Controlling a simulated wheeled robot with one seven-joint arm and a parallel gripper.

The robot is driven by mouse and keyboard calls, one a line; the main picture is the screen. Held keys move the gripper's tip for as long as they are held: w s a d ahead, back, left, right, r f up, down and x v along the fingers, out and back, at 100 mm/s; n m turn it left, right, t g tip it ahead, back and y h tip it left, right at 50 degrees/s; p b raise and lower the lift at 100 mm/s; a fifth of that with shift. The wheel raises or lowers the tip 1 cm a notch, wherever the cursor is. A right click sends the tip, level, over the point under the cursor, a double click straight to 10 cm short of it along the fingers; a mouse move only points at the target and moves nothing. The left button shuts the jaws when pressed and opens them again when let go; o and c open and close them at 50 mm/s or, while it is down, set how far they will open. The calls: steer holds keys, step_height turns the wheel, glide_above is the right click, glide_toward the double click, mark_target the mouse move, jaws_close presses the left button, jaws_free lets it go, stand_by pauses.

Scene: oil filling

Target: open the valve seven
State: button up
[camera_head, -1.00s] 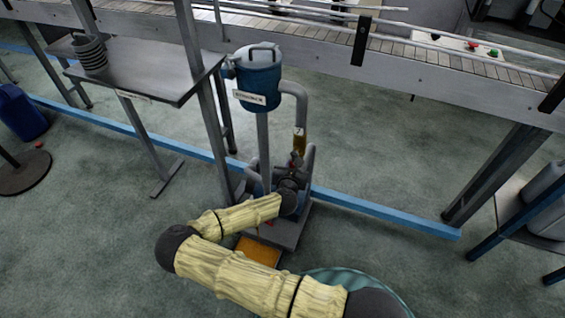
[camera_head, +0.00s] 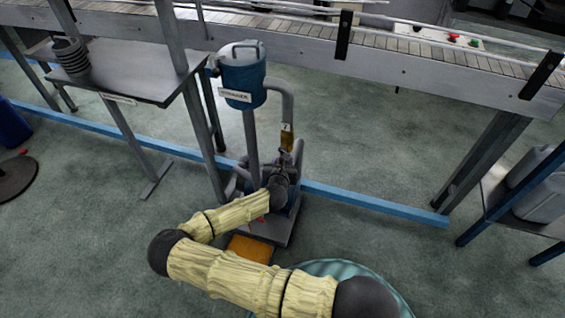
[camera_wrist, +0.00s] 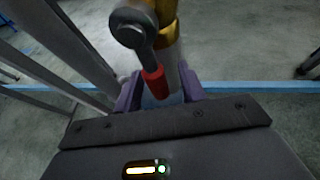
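Valve seven is on the brass-coloured pipe (camera_head: 287,141) under the tag marked 7 (camera_head: 286,127). In the wrist view its lever shows a grey round head and a red grip (camera_wrist: 154,82) hanging down in front of the brass pipe (camera_wrist: 166,18). My gripper (camera_wrist: 158,92) has its two purple-grey fingers apart, one on each side of the red grip. There is a visible gap on both sides; I cannot tell the depth between fingers and grip. In the head view my gripper (camera_head: 283,162) is at the valve and mostly hides the lever.
A blue and grey canister (camera_head: 243,80) stands on a pipe above the pump base (camera_head: 272,231). A steel table (camera_head: 130,75) is at the left. A blue floor rail (camera_head: 370,202) runs behind the pump. A conveyor (camera_head: 400,75) spans the back. Grey jugs (camera_head: 540,200) stand at right.

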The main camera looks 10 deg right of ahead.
steer(key=shift+s+a+r, duration=0.1)
steer(key=p+v, duration=0.1)
steer(key=v, duration=1.6)
steer(key=shift+p, duration=0.3)
stand_by(0.4)
